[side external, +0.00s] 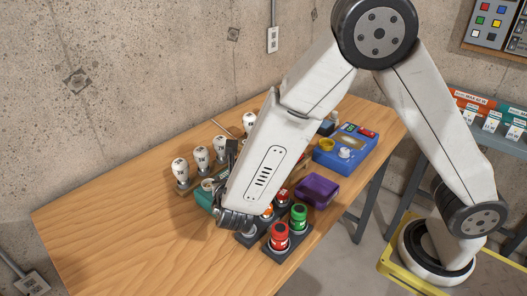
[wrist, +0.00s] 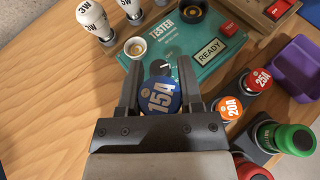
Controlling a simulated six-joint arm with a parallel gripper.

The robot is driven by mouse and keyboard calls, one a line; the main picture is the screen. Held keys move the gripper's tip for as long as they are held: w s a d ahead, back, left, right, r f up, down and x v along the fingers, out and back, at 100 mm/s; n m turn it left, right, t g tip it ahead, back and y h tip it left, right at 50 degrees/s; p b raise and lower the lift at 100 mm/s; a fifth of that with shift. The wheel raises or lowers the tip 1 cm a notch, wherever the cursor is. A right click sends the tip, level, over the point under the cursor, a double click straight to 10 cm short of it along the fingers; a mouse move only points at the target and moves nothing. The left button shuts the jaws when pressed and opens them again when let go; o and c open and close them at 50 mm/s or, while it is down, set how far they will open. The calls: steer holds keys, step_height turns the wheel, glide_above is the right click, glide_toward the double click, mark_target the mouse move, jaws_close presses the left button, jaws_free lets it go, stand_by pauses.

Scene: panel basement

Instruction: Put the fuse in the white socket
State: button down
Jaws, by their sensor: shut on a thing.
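My gripper (wrist: 159,72) is shut on a blue fuse (wrist: 161,95) marked 15A, with one finger on each side of it. The teal tester (wrist: 205,58) lies just beyond and partly under the fuse in the wrist view. Its white socket (wrist: 136,48) is a round white ring with a tan inside, near the left fingertip. The fuse appears apart from the socket, nearer to me; its height above the tester is hard to tell. In the side external view my arm hides most of the tester (side external: 205,198), and I cannot make out the held fuse there.
White bulbs (wrist: 91,17) stand in a row left of the tester. A black socket (wrist: 193,12) is at its far side. Orange 20A (wrist: 228,107), red 25A (wrist: 258,80) and green (wrist: 297,138) fuses stand at the right, near a purple bin (wrist: 296,65). The table's left part (side external: 110,225) is clear.

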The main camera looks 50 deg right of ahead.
glide_above(208, 182)
steer(key=shift+d+r, duration=0.1)
stand_by(0.4)
steer(key=shift+f, duration=2.9)
steer(key=shift+f, duration=0.6)
steer(key=c, duration=0.5)
jaws_free()
steer(key=shift+c, duration=0.2)
